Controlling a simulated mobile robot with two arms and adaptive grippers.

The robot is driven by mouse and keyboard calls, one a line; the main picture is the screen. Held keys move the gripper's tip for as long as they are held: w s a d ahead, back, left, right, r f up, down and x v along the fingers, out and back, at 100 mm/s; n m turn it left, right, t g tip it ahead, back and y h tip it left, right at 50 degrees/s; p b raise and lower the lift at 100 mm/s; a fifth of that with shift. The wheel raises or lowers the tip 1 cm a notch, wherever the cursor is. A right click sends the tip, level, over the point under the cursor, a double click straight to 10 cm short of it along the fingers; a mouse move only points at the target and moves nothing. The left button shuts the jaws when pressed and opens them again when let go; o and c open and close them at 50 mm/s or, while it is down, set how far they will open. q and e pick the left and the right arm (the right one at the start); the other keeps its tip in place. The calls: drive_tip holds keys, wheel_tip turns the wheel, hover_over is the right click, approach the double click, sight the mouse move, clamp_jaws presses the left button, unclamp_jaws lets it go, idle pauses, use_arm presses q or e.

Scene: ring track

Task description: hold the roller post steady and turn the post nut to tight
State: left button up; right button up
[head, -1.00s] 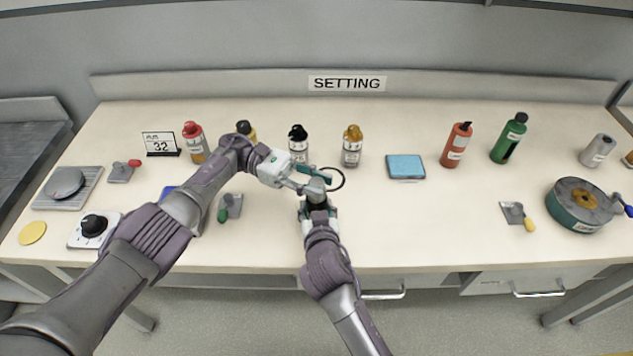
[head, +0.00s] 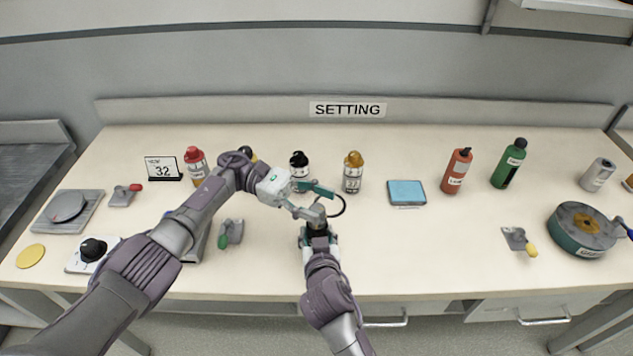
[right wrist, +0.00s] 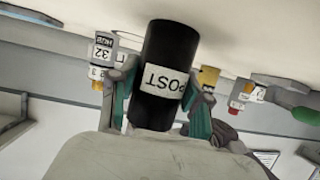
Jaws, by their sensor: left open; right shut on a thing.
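The roller post (right wrist: 165,50) is a black cylinder with a white label reading POST, seen upside down in the right wrist view. My right gripper (head: 319,232) is shut on it, with teal pads on both sides. In the head view only a dark bit of the post (head: 318,226) shows between the two grippers. My left gripper (head: 323,203) is open at the top of the post, one finger on the far side and one near. I cannot tell whether the fingers touch it. I cannot make out the post nut; the left fingers cover that spot.
Behind the grippers stand a black-capped bottle (head: 299,170) and an amber-capped bottle (head: 353,174). A blue pad (head: 406,192) lies to the right. A green-handled tool (head: 230,233) lies left.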

sight(322, 211)
use_arm(q)
wheel_tip(322, 211, up, 8)
drive_tip(key=shift+f, duration=0.15)
idle(0.4)
drive_tip(key=shift+s+d+r+n+y, duration=0.35)
drive_tip(key=shift+d+n+y, duration=0.25)
drive_tip(key=shift+y, duration=0.3)
drive_tip(key=f+n+t+y, duration=0.2)
drive_tip(key=f+n+y, duration=0.1)
drive_tip(key=n, duration=0.4)
drive_tip(key=f+n+t+y, duration=0.3)
drive_tip(key=n+y, duration=0.3)
drive_tip(key=a+f+n+t+y, duration=0.1)
drive_tip(key=f+n+t+y, duration=0.1)
drive_tip(key=n+y, duration=0.3)
drive_tip(key=shift+w+f+n+t, duration=0.2)
drive_tip(key=shift+f+n, duration=0.15)
drive_tip(key=shift+n, duration=0.3)
drive_tip(key=shift+w+f+n+t, duration=0.1)
drive_tip(key=shift+f+n+t, duration=0.15)
drive_tip(key=shift+n, duration=0.4)
